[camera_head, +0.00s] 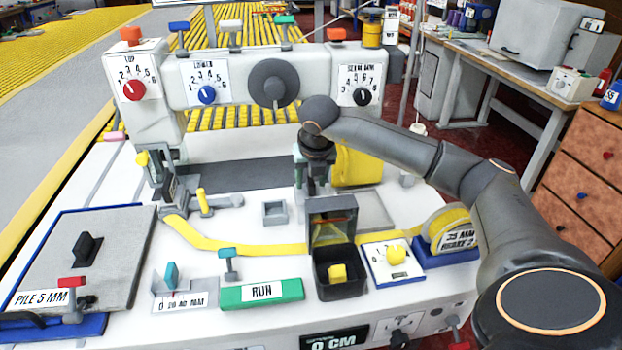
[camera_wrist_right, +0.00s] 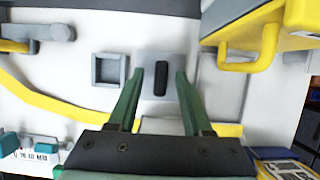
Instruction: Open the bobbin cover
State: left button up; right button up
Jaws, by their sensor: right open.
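A small grey plate with an upright black grip, which looks like the bobbin cover (camera_wrist_right: 146,64), lies flat on the white machine bed in the right wrist view. It looks closed. My right gripper (camera_wrist_right: 160,73) is open, with one green finger on each side of the black grip and nothing clamped. Whether the fingers touch the plate cannot be told. In the head view my right gripper (camera_head: 312,184) points down over the bed beneath the machine's arm and hides the cover. My left gripper is not in view.
A square grey socket (camera_wrist_right: 108,69) lies left of the cover. A yellow guard with a handle (camera_wrist_right: 262,45) stands close on the right. Yellow binding tape (camera_head: 265,249) crosses the bed in front. A black bin (camera_head: 335,285) and green RUN block (camera_head: 262,292) stand nearer the front.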

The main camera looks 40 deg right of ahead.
jog(key=v, duration=1.2)
jog(key=shift+r+p, duration=0.3)
jog(key=shift+p, duration=0.1)
